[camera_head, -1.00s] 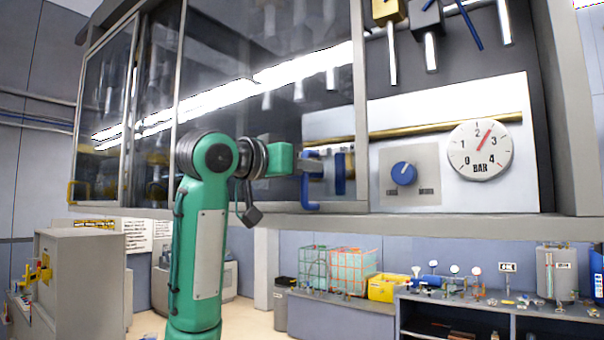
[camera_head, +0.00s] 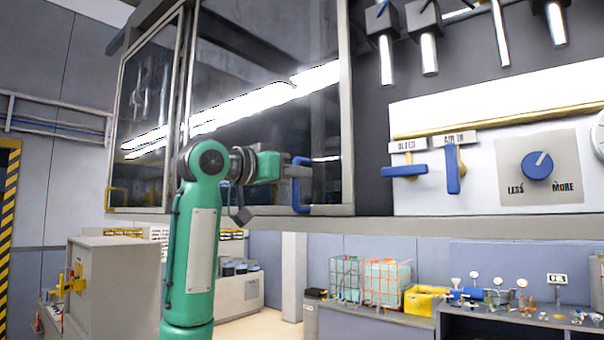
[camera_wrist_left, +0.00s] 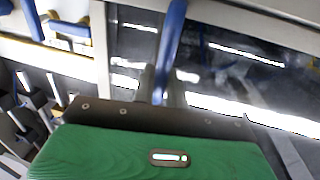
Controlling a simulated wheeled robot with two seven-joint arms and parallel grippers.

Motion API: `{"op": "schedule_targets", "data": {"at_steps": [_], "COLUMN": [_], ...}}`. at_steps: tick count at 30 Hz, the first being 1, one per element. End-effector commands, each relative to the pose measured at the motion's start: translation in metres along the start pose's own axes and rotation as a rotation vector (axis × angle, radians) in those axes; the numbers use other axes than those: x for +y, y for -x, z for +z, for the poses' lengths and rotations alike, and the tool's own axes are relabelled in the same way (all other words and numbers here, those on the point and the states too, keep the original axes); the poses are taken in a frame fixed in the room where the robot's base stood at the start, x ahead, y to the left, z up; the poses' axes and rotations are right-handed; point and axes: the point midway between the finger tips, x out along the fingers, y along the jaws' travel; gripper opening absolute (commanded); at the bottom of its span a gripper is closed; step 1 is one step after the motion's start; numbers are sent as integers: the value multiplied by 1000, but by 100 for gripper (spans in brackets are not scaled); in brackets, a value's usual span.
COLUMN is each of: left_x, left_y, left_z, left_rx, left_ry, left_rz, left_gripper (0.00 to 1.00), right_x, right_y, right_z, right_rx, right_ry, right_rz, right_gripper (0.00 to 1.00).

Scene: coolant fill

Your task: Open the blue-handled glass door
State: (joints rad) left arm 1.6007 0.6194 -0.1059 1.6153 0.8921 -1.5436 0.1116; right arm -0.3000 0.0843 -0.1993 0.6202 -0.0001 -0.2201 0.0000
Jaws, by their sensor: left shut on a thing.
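The glass door (camera_head: 265,130) has a blue vertical bar handle (camera_head: 303,196) near its right edge. My left gripper (camera_head: 291,170) reaches the handle from the left and is shut on it. In the left wrist view the blue handle (camera_wrist_left: 169,45) runs down between my gripper's fingers (camera_wrist_left: 160,98), with reflective glass behind it. The door stands slid to the left, and the cabinet is uncovered to its right. My right gripper is not in view.
The uncovered white panel (camera_head: 430,110) carries blue bleed (camera_head: 404,171) and air-in (camera_head: 452,170) handles and a blue less/more knob (camera_head: 537,165). Another glass door (camera_head: 145,120) with a yellow handle (camera_head: 118,198) is at left. Metal spouts hang above the panel.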

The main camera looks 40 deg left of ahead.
Motion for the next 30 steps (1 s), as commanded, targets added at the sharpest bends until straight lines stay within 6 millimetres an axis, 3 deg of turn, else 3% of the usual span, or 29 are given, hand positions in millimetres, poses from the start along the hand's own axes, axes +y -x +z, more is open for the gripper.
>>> {"op": "schedule_targets", "data": {"at_steps": [12,13,15,25,30], "left_x": [-2,-2,-2,-2,-3], "left_y": [0,0,0,3,25], "left_z": [2,2,1,1,4], "left_rx": [-5,-5,-4,-1,2], "left_ry": [1,1,1,0,-1], "left_rz": [-1,-1,0,-1,-3], "left_gripper": [0,19,31,31,31], "right_x": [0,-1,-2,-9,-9], "right_y": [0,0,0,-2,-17], "right_z": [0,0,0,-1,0], "right_rx": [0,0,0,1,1], "right_ry": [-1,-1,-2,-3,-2], "right_rz": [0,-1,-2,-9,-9], "right_gripper": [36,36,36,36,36]}}
